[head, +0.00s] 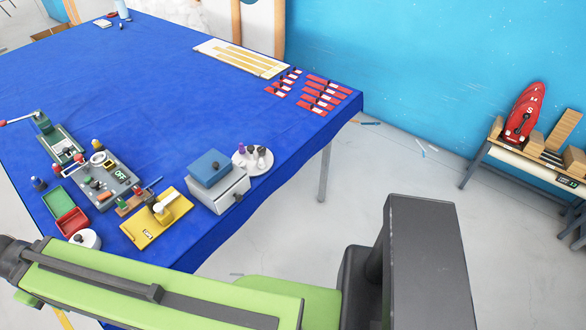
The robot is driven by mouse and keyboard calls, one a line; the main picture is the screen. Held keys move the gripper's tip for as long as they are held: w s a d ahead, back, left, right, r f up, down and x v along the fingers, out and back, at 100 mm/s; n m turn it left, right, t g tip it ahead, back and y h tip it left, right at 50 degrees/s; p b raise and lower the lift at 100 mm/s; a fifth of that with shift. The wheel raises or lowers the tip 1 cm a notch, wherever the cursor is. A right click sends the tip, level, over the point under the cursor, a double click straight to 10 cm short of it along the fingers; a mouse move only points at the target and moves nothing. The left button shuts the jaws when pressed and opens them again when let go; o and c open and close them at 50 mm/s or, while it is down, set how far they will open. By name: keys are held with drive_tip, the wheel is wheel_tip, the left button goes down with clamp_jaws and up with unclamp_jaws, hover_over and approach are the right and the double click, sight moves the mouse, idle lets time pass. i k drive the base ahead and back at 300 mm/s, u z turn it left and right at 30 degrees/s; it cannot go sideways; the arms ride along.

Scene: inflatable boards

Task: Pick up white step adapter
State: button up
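A round white plate (262,165) stands near the right edge of the blue table, beside a grey-blue box. Several small adapter-like pieces stand upright on it: a purple-topped one (242,149), a dark-topped one (251,151) and a pale one with a grey top (262,154). They are too small for me to tell which is the white step adapter. My arm crosses the bottom of the head view, with green and dark grey links. No gripper fingers show.
A grey box with a blue top (219,186) stands left of the plate. A yellow board (143,231), red tray (72,222) and green tray (58,201) lie further left. Red-and-white pieces (323,95) lie at the far right corner. Blue table (150,95) is clear mid-back.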

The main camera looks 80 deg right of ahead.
sight(261, 165)
drive_tip(key=z, duration=0.05)
drive_tip(key=k, duration=0.35)
drive_tip(key=u, duration=1.5)
drive_tip(key=i, duration=1.35)
drive_tip(key=z, duration=1.5)
drive_tip(key=k, duration=0.15)
drive_tip(key=z, duration=2.7)
drive_tip(key=i, duration=1)
drive_tip(key=z, duration=0.15)
